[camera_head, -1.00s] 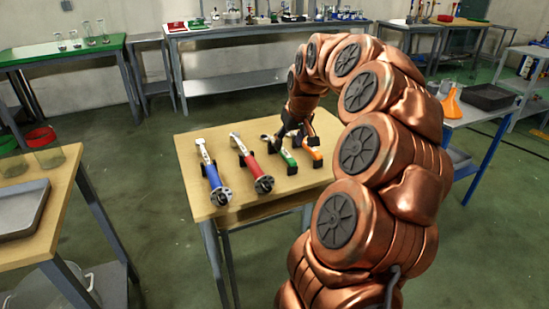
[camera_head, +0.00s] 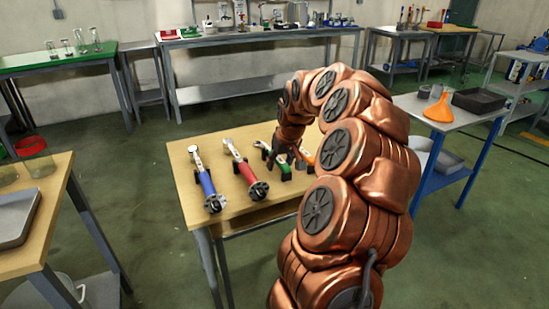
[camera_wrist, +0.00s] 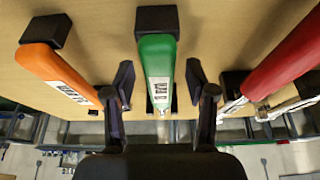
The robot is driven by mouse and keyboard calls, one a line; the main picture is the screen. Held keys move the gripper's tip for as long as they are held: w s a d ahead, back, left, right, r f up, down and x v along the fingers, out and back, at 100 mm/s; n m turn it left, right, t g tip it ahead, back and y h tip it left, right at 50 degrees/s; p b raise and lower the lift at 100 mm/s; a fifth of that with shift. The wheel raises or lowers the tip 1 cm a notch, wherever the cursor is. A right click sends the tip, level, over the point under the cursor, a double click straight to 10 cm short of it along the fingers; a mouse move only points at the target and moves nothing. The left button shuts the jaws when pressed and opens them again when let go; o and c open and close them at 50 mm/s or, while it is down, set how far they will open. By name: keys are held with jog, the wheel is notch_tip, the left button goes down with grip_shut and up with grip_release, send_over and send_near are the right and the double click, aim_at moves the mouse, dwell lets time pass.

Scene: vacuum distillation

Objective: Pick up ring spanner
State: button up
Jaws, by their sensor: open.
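Two short-handled tools, one green (camera_head: 286,170) and one orange (camera_head: 308,158), lie side by side on the small wooden table (camera_head: 228,214). The green one shows a silver head at its far end; I cannot tell for sure which is the ring spanner. My gripper (camera_head: 291,156) is low over the green handle and hides part of it. In the wrist view my gripper (camera_wrist: 160,88) is open, with the green handle (camera_wrist: 157,62) between its fingers and a gap on each side. The orange handle (camera_wrist: 55,72) is left of the left finger. The silver ends are mostly hidden.
A blue-handled tool (camera_head: 207,183) and a red-handled tool (camera_head: 247,172) lie on black supports to the left. The red handle (camera_wrist: 285,58) is close to the right finger in the wrist view. Black blocks (camera_wrist: 157,18) hold the handles.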

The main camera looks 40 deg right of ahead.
grip_shut()
dwell(0.3)
dwell(0.4)
